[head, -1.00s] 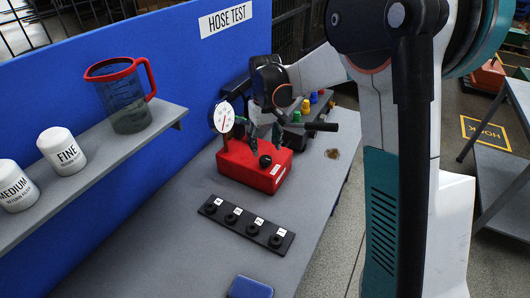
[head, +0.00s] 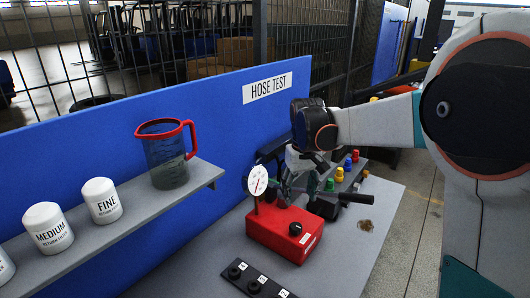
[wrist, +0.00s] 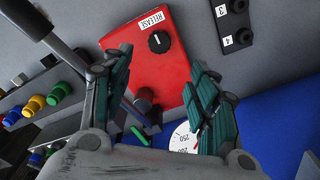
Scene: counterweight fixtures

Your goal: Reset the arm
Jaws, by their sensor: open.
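My gripper (head: 303,178) hangs over the red pump box (head: 284,232) on the bench, beside its white dial gauge (head: 257,181). In the wrist view my gripper (wrist: 160,85) has its teal-padded fingers spread apart. The red box (wrist: 150,50) with its RELEASE label and black knob (wrist: 159,41) shows between and beyond them. A dark post with a reddish part (wrist: 146,100) stands between the fingers; I see no finger touching it. The gauge (wrist: 183,138) is partly hidden by the right finger.
A black numbered strip (head: 257,281) lies in front of the box. Coloured caps (head: 339,174) sit on a rack behind it. The blue HOSE TEST panel (head: 232,100) and a shelf (head: 120,228) with a jug (head: 166,155) and white canisters (head: 101,200) stand left. Bench right of the box is mostly clear.

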